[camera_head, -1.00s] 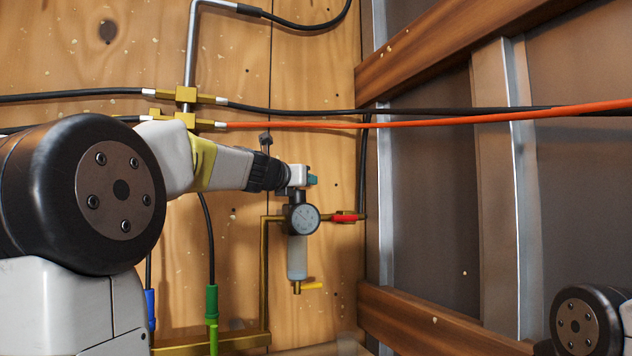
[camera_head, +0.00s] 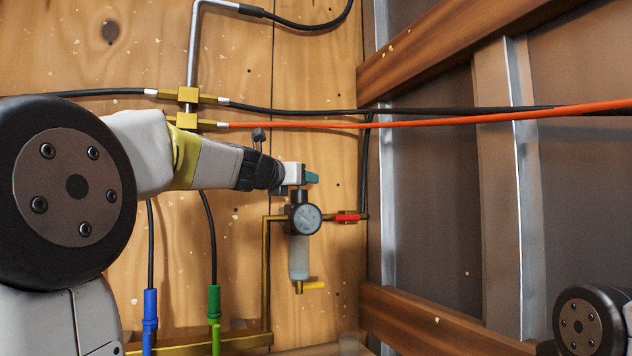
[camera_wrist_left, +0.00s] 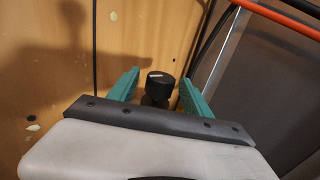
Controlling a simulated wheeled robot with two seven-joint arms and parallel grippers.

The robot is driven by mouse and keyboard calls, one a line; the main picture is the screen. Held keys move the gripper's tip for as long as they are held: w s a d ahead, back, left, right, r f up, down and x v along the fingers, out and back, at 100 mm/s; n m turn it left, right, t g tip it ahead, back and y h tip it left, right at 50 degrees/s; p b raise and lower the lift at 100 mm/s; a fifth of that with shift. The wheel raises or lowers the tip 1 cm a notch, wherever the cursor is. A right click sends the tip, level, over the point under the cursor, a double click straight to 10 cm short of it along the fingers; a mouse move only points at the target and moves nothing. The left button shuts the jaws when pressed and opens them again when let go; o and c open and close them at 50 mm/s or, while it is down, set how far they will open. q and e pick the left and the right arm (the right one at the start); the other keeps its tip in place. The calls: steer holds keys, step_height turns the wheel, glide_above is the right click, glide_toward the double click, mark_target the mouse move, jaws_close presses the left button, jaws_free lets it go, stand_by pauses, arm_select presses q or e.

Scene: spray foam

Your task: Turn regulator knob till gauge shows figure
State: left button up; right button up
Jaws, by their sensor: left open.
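The regulator is fixed to the wooden wall, with a round gauge (camera_head: 306,218) on its front and a pale bowl (camera_head: 299,258) below. The needle and figures are too small to read. The black regulator knob (camera_wrist_left: 160,86) has a pale mark on top. My left gripper (camera_head: 312,178) is just above the regulator's black top, its teal fingers level. In the left wrist view, the open left gripper (camera_wrist_left: 160,92) has one finger on each side of the knob, with gaps visible. Whether the fingers reach down to the knob's height is unclear. My right gripper is out of view.
A red valve handle (camera_head: 347,218) is right of the gauge, and a yellow lever (camera_head: 314,285) is below the bowl. An orange hose (camera_head: 430,120) and black hoses cross above. Blue (camera_head: 150,305) and green (camera_head: 214,302) fittings hang at lower left.

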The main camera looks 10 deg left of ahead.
arm_select(q)
steer(key=s, duration=0.2)
steer(key=s+a, duration=0.1)
steer(key=s, duration=0.1)
steer(key=shift+s, duration=0.1)
stand_by(0.4)
